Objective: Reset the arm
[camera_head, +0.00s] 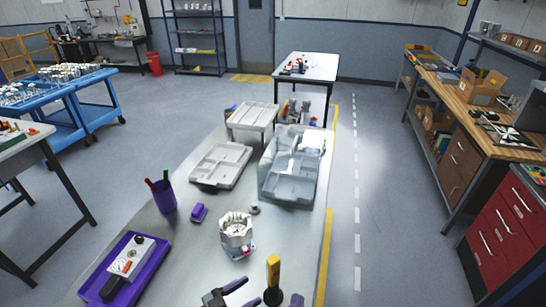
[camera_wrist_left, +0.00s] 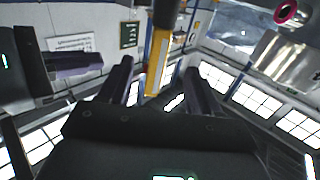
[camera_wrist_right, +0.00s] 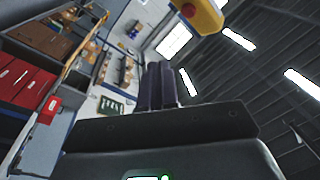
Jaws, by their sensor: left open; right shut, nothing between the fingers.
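My left gripper (camera_head: 232,292) is at the bottom edge of the head view, over the near end of the table. It is open and empty, and its two dark purple fingers (camera_wrist_left: 160,88) stand apart in the left wrist view. My right gripper (camera_head: 297,300) shows only as a purple tip at the bottom edge of the head view. In the right wrist view its fingers (camera_wrist_right: 160,85) are together with nothing between them. Both wrist cameras look up at walls and ceiling. A pale machined housing (camera_head: 236,232) stands on the table beyond the left gripper.
A yellow upright thing with a black base (camera_head: 273,272) stands between the grippers. Left are a purple tray (camera_head: 82,298) with a switch box and a purple cup (camera_head: 163,198) with pens. Grey trays (camera_head: 222,164) and a clear bin (camera_head: 277,200) lie further back.

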